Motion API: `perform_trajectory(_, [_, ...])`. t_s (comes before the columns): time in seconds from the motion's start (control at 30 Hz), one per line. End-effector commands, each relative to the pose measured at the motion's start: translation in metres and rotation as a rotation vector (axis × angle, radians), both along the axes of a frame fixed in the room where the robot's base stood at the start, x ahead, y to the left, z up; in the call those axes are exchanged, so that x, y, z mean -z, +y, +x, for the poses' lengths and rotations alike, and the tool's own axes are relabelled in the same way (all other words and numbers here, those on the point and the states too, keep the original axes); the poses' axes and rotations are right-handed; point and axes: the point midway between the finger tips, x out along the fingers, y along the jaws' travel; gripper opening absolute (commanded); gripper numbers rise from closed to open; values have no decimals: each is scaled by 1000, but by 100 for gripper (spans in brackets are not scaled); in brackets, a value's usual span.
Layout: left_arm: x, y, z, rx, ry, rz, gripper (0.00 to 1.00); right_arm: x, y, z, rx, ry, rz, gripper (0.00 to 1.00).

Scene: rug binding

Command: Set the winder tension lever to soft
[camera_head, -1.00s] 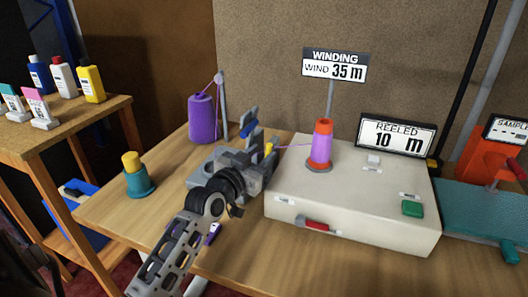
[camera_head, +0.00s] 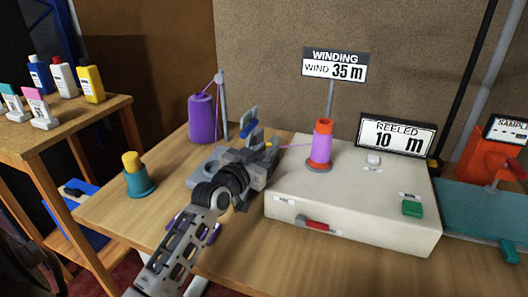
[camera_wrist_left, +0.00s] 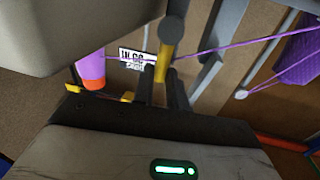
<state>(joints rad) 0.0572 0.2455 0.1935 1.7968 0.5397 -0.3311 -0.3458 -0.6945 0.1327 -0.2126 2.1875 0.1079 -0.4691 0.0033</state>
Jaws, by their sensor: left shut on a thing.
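My left gripper (camera_head: 266,151) reaches over the grey tension unit (camera_head: 203,180) at the left of the winder. In the left wrist view its two dark fingers (camera_wrist_left: 161,88) are shut on a yellow piece (camera_wrist_left: 162,66), which I take to be the lever's tip. The yellow also shows in the head view (camera_head: 275,143), just past the fingers. The arm hides much of the unit, and I cannot read any soft mark. My right gripper is not in view.
The cream winder box (camera_head: 350,195) carries an orange-and-purple bobbin (camera_head: 322,145), with purple thread running from it to the unit. A purple cone (camera_head: 203,118) stands behind. A teal pot (camera_head: 139,182) stands at the left. The box front has a red switch (camera_head: 316,224).

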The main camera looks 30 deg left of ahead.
Motion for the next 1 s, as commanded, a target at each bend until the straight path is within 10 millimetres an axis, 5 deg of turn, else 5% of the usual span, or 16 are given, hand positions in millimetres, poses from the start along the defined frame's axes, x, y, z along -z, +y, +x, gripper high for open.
perform_trajectory(1.0, [11, 29, -7, 0, -152, -628, 0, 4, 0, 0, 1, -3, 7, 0])
